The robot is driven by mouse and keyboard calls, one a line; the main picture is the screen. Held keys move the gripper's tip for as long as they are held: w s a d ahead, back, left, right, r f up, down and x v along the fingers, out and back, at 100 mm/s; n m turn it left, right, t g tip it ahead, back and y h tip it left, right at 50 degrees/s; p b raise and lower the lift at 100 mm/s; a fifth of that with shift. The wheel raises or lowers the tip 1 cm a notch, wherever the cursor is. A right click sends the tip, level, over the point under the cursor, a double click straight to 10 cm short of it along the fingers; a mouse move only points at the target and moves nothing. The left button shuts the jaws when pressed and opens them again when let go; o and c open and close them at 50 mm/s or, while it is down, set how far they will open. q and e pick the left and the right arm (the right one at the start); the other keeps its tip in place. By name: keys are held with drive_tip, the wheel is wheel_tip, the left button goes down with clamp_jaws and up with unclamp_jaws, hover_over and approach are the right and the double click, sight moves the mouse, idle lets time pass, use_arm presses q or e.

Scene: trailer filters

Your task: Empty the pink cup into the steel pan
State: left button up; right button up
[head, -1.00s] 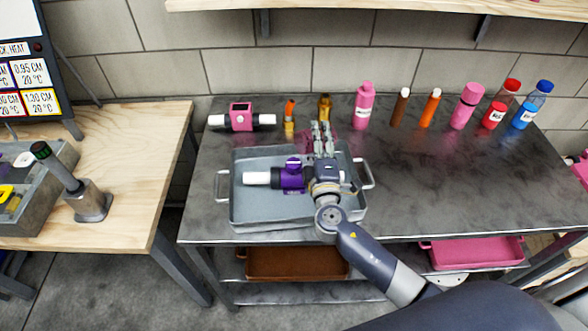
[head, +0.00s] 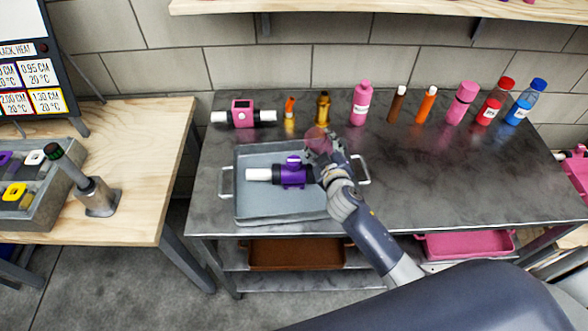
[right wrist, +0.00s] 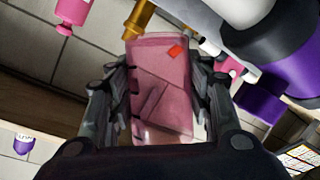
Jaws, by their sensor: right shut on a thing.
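The pink cup (head: 317,141), see-through, is between the fingers of my right gripper (head: 328,152), over the back right part of the steel pan (head: 270,207). In the right wrist view the cup (right wrist: 160,92) fills the space between both fingers of the gripper (right wrist: 160,105), which is shut on it. The cup looks tilted in the head view. A small orange-red patch shows at its upper part in the wrist view; I cannot tell whether it is inside or behind. My left gripper is not in view.
A purple fitting with a white tube (head: 292,175) lies over the pan, left of my gripper. A pink device (head: 243,114), a brass bottle (head: 323,106) and a pink bottle (head: 361,103) stand behind. Several more bottles stand at back right. The table's right front is clear.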

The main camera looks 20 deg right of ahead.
sight(331, 144)
drive_tip(key=shift+w+d+f+m+y+p, duration=0.1)
drive_tip(key=shift+d+f+m+y+p, duration=0.1)
drive_tip(key=shift+d+m+p, duration=0.2)
drive_tip(key=shift+w+d+f+m+y+p, duration=0.15)
drive_tip(key=shift+d+m+y+p, duration=0.1)
drive_tip(key=shift+d+m, duration=0.2)
drive_tip(key=shift+d+m+g+y+p, duration=0.35)
drive_tip(key=shift+m+g+p, duration=0.1)
drive_tip(key=shift+p, duration=0.4)
drive_tip(key=shift+w+d+f+m+y+p, duration=0.1)
drive_tip(key=shift+d+f+m+y+p, duration=0.25)
drive_tip(key=shift+m+p, duration=0.45)
drive_tip(key=shift+d+f+y+p, duration=0.15)
drive_tip(key=shift+d+y+p, duration=0.05)
drive_tip(key=shift+y+p, duration=0.1)
drive_tip(key=shift+r+m+p, duration=0.3)
drive_tip(key=shift+p, duration=0.1)
wheel_tip(331, 144, up, 4)
drive_tip(key=p, duration=0.3)
drive_tip(key=shift+r+p, duration=0.2)
drive_tip(key=shift+p, duration=0.2)
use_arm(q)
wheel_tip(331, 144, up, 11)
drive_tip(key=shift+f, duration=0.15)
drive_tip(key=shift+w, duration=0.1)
use_arm(e)
drive_tip(key=shift+f, duration=0.1)
